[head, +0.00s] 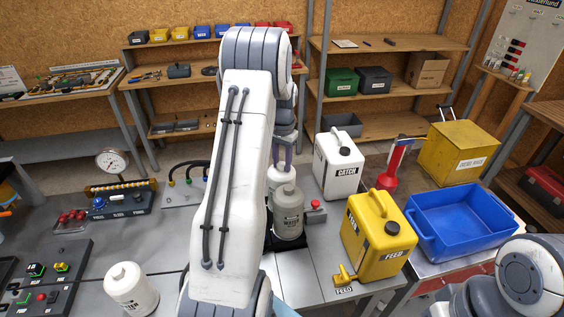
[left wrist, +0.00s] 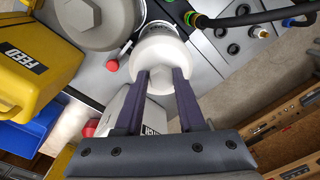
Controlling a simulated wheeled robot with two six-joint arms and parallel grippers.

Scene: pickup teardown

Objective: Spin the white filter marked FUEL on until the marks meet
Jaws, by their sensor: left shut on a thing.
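My left gripper (head: 284,155) points down behind the grey filter, partly hidden by my own arm. In the left wrist view, its two dark fingers (left wrist: 161,78) are closed on the hexagonal top of a white filter (left wrist: 165,47). This white filter (head: 281,181) stands upright just behind the grey filter (head: 289,216) in the head view. The grey filter also shows in the left wrist view (left wrist: 92,22), beside the white one. My right gripper is out of view.
Another white filter (head: 132,290) stands at the front left, label unclear. A white CATCH jug (head: 338,163), a yellow FEED jug (head: 377,240) and a blue bin (head: 462,222) stand to the right. A red knob (head: 314,205) is beside the grey filter. A gauge (head: 112,162) is at left.

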